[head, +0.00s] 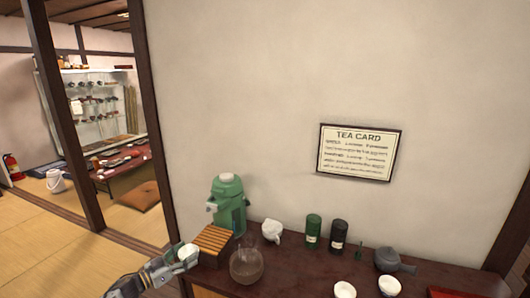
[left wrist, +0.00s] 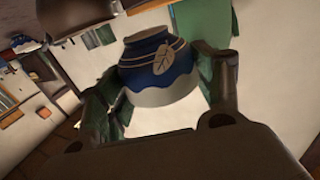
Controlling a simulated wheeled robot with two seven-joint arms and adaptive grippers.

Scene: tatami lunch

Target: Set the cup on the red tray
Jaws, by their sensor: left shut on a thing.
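My left gripper (head: 186,258) is shut on the cup, at the left end of the dark counter beside the slatted wooden box. In the left wrist view the cup (left wrist: 156,72) is blue and white with a leaf mark, held between the two fingers. In the head view the cup (head: 189,249) is small, white and partly covered by the fingers. A red flat thing (head: 452,293), probably the red tray, shows at the bottom right edge of the head view, mostly cut off. My right gripper is not in view.
On the counter (head: 300,272) stand a green dispenser (head: 228,205), a slatted wooden box (head: 213,239), a glass pitcher (head: 246,267), a white pot (head: 272,231), two canisters (head: 313,231), a dark teapot (head: 394,261) and two white cups (head: 389,285). A wall rises behind.

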